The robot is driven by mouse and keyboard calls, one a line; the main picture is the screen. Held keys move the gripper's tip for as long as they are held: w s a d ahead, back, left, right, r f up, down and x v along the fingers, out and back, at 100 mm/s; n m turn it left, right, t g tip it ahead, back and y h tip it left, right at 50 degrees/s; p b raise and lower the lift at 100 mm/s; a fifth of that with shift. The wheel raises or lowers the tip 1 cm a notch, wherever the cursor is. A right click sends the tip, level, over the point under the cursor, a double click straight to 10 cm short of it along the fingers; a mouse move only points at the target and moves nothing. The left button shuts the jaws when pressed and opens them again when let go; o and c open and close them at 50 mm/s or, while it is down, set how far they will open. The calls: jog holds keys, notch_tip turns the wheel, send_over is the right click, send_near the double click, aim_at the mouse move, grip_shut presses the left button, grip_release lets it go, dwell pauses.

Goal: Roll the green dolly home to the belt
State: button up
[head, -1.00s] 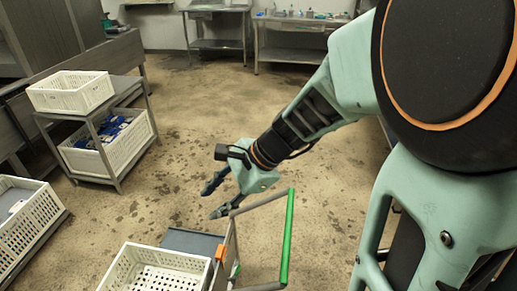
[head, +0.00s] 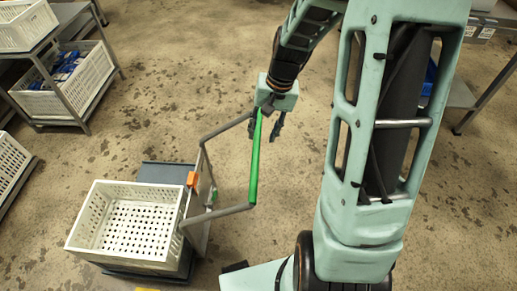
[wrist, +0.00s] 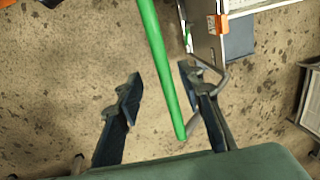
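The dolly has a grey deck (head: 166,173), grey tube arms and a green handle bar (head: 254,165). The bar is at its right end in the head view. An empty white crate (head: 88,222) sits on the deck. My gripper (head: 265,137) is open at the far end of the green bar. In the wrist view, the green bar (wrist: 163,60) runs between the two spread fingers of my gripper (wrist: 160,77), nearer the right one. Neither finger appears closed on it, and its depth between them is hard to judge.
A grey shelf cart (head: 88,105) with white crates stands at upper left, the lower crate (head: 98,68) holding blue items. Another white crate (head: 12,160) stands at the left edge. A table leg (head: 485,97) shows at upper right. Speckled floor lies open between them.

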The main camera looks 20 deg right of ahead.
aim_at(257, 151)
jog(key=f, duration=0.3)
jog(key=a+f+b, duration=0.1)
jog(key=f, duration=0.4)
jog(key=shift+w+a+f+b, duration=0.25)
jog(key=shift+a+f+b, duration=0.05)
jog(key=shift+b, duration=0.1)
grip_shut()
